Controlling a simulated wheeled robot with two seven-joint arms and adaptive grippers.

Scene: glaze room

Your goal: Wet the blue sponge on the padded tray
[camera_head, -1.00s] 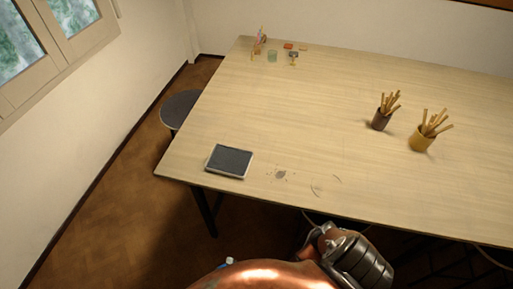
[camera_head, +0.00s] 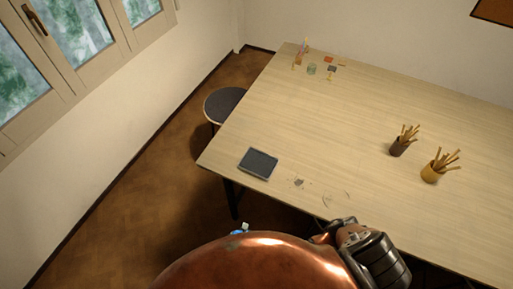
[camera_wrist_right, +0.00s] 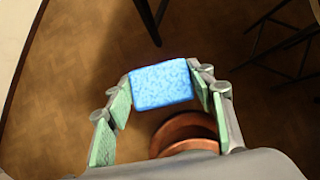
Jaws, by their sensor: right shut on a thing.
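The blue sponge (camera_wrist_right: 163,84) is held between the green-padded fingers of my right gripper (camera_wrist_right: 165,88) in the right wrist view, above the brown floor. In the head view only a small blue piece of the sponge (camera_head: 238,232) shows past my copper-coloured arm, which hides the rest and the gripper. The padded tray (camera_head: 246,169), a flat dark pad with a pale rim, lies empty at the table's near left corner, apart from the sponge. My left gripper is not in view.
The wooden table (camera_head: 330,120) holds a dark cup (camera_head: 397,149) and a yellow cup (camera_head: 430,174) of sticks at right. A green glass (camera_head: 311,69) and small items stand at the far left corner. A round stool (camera_head: 224,103) stands by the left edge. Floor at left is clear.

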